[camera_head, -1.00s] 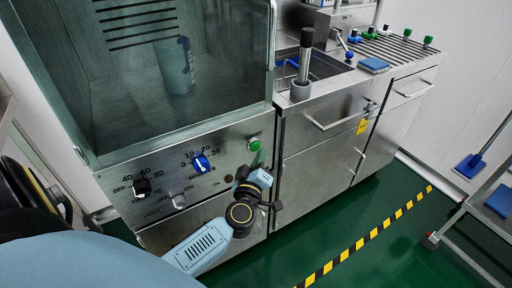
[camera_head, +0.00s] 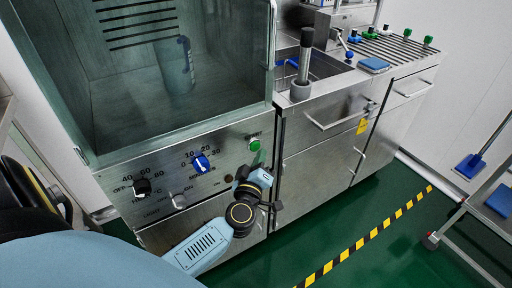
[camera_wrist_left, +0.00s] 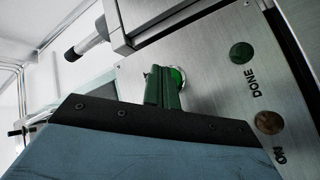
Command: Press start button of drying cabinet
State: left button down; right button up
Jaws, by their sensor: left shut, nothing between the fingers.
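The drying cabinet (camera_head: 217,172) fills the left half of the head view, with a steel control panel below its glass front. Its green start button (camera_head: 254,145) is at the panel's upper right, and it also shows in the left wrist view (camera_wrist_left: 178,77), partly hidden behind my fingers. My left gripper (camera_head: 257,159) is just below and in front of the button, fingers pointing at the panel. In the wrist view the green fingers (camera_wrist_left: 162,87) are shut and empty, overlapping the button's left side. I cannot tell whether they touch it. My right gripper is not in view.
A blue knob (camera_head: 201,164) and a black knob (camera_head: 142,187) sit left on the panel. A round DONE indicator (camera_wrist_left: 241,52) and a brownish ON indicator (camera_wrist_left: 269,122) are close by. A steel sink counter (camera_head: 325,88) adjoins on the right.

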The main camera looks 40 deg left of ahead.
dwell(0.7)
pick_arm(q)
jog(key=shift+a, duration=0.1)
jog(key=shift+w+a, duration=0.2)
jog(key=shift+a, duration=0.1)
jog(key=shift+w+a+p, duration=0.15)
jog(key=shift+a+p, duration=0.3)
dwell(0.5)
dwell(0.4)
jog(key=shift+s+d+p, duration=0.3)
jog(key=shift+s+d, duration=0.05)
jog(key=shift+d, duration=0.45)
